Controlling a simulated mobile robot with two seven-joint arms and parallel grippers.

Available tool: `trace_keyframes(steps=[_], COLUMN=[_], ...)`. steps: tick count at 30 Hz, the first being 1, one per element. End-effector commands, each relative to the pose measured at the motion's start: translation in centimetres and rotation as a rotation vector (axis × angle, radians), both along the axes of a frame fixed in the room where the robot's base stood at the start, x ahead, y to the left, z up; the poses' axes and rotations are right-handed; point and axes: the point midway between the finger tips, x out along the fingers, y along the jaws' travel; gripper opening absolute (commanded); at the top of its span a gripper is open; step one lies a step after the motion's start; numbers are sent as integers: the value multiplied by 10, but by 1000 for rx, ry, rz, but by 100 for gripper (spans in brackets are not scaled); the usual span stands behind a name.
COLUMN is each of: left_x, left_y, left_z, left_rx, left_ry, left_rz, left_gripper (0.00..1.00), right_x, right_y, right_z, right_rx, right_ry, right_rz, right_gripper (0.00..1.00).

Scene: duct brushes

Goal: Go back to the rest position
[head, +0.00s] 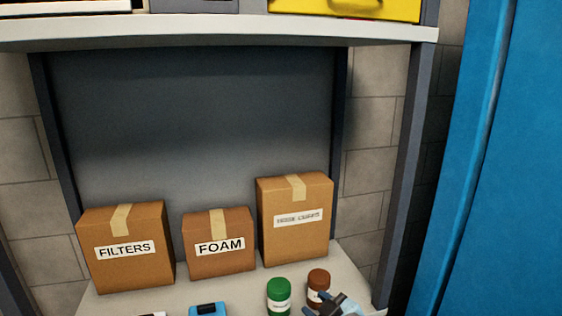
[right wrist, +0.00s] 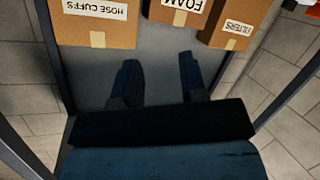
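My right gripper (right wrist: 157,75) shows in the right wrist view. Its two dark fingers are well apart, with only bare grey surface visible between them. Cardboard boxes show upside down beyond the fingertips, apart from them. In the head view, a small dark and light-blue shape (head: 340,304) is cut off at the bottom edge; I cannot tell whether it is part of my right gripper or a loose item. My left gripper is in neither view.
A filters box (head: 124,247), a foam box (head: 219,244) and a hose cuffs box (head: 296,218) stand on the lower shelf (head: 338,262). In front are green (head: 279,296) and brown (head: 318,287) jars and a blue item (head: 208,309). An upper shelf (head: 220,31) overhangs; a blue panel (head: 500,160) stands right.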

Motion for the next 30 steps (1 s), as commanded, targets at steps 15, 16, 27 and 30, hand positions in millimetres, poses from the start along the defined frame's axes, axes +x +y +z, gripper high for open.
trace_keyframes(steps=[15,16,27,30], left_x=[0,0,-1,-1], left_y=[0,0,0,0], left_z=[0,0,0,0], left_rx=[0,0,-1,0], left_ry=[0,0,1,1], left_rz=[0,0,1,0], left_gripper=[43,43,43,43], right_x=[-216,-226,-260,-260], right_y=[-103,-107,-119,-119], right_z=[-224,-229,-244,-244], right_rx=[215,219,235,234], right_ry=[377,387,421,422], right_rz=[-366,-377,-419,-419], right_gripper=[39,39,39,39])
